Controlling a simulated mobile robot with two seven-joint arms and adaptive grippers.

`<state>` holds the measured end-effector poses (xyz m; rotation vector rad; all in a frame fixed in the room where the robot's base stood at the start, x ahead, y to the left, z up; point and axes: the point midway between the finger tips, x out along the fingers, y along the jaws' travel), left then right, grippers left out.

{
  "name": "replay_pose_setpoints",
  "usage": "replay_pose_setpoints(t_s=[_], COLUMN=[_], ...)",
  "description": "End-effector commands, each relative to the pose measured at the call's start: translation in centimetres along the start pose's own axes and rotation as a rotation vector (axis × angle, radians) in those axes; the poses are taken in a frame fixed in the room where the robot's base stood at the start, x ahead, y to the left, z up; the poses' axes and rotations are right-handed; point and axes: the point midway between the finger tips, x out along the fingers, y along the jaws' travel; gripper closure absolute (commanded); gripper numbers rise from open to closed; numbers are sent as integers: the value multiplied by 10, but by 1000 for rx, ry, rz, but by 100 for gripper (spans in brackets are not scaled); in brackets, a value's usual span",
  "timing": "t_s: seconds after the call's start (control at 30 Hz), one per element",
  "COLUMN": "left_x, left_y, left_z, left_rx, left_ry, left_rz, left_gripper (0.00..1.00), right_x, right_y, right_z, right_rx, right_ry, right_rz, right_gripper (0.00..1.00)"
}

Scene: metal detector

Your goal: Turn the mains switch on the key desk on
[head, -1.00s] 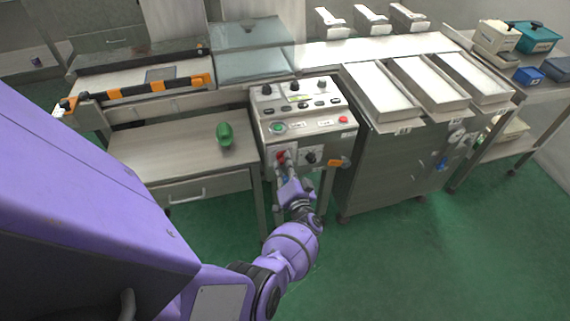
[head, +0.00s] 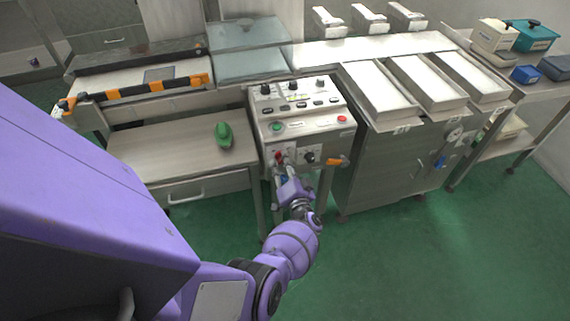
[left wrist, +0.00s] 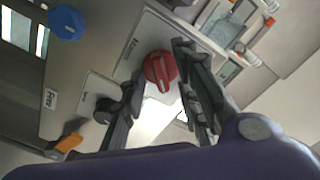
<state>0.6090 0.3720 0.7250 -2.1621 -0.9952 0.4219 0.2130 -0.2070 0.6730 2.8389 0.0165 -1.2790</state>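The key desk (head: 318,122) stands in the middle of the head view. Its red rotary mains switch (head: 278,157) is at the lower left of the front panel. In the left wrist view the red switch (left wrist: 160,70) shows as a round knob with a raised grip bar. My left gripper (head: 283,174) is in front of the panel, just below the switch. In the left wrist view its fingers (left wrist: 156,70) are apart, one on each side of the knob. Nothing is held between them, and I cannot tell whether either finger touches the knob. My right gripper is not in view.
A black knob (head: 309,157) and an orange handle (head: 338,162) sit right of the switch. A wooden table (head: 180,155) with a green object (head: 224,136) stands left. A cabinet with white trays (head: 425,84) stands right. The green floor in front is clear.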

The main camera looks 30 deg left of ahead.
Motion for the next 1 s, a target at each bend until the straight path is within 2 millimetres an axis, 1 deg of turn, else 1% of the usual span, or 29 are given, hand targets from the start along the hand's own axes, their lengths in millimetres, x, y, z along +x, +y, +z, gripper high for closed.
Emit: replay_pose_setpoints(t_s=[0.17,0.27,0.37,0.5,0.7,0.83,1.0], left_x=[-2,-10,-27,-58,-96,-112,-120], left_y=[0,1,1,1,1,0,0], left_z=[0,1,1,2,1,1,0], left_rx=[-1,-2,-2,-1,-1,0,-1], left_ry=[-1,-2,-3,-4,-3,-2,0], left_rz=[0,1,1,2,2,1,-1], left_gripper=[70,70,70,70,70,70,70], right_x=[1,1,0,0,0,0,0], right_y=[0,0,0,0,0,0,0], right_z=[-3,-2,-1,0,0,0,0], right_rx=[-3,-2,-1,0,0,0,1], right_ry=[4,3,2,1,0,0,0], right_rz=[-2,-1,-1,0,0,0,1], right_gripper=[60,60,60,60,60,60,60])
